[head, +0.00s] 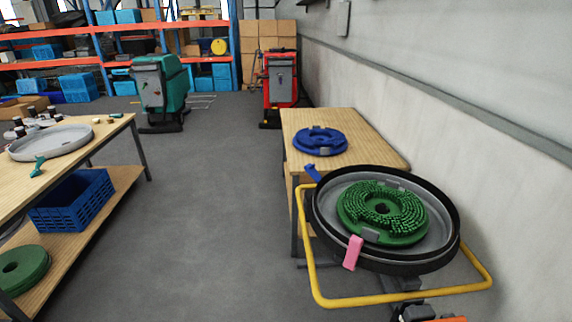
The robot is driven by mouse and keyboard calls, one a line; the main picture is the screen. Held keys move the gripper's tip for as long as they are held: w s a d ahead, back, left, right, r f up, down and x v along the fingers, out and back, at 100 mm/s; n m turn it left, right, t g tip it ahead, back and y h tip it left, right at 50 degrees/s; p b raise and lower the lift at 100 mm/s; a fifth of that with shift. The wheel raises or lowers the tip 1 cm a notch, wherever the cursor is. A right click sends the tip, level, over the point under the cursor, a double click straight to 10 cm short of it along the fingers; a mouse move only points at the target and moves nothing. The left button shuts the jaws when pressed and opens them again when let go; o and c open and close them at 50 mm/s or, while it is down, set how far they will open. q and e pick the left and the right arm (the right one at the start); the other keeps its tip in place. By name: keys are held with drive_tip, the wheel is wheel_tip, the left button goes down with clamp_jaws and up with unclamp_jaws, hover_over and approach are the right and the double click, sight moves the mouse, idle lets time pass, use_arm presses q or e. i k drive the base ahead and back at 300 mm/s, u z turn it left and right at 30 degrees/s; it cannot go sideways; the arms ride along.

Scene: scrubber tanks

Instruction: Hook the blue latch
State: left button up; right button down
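The blue latch (313,173) is a small tab at the left rear rim of a round black-edged tank (322,215). It sticks up and outward from the rim, tilted to the left; whether it is hooked on anything is too small to tell. A pink latch (352,253) hangs at the front left of the same rim. A green bristled disc brush (382,212) with grey clips lies inside the tank. Neither of my grippers can be made out in the head view.
A yellow tube frame (306,245) surrounds the tank. Behind it, a wooden table (368,143) holds a blue disc (320,141). Left is a workbench (100,133) with a grey round tray (50,142) and blue crate (72,200). A wall bounds the right; the floor between is clear.

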sight(309, 168)
drive_tip(key=u, duration=0.4)
drive_tip(key=k, duration=0.5)
drive_tip(key=u, duration=0.8)
drive_tip(key=i, duration=1.75)
drive_tip(key=z, duration=0.55)
drive_tip(key=i, duration=1.2)
drive_tip(key=z, duration=1.5)
drive_tip(key=i, duration=0.6)
drive_tip(key=z, duration=0.45)
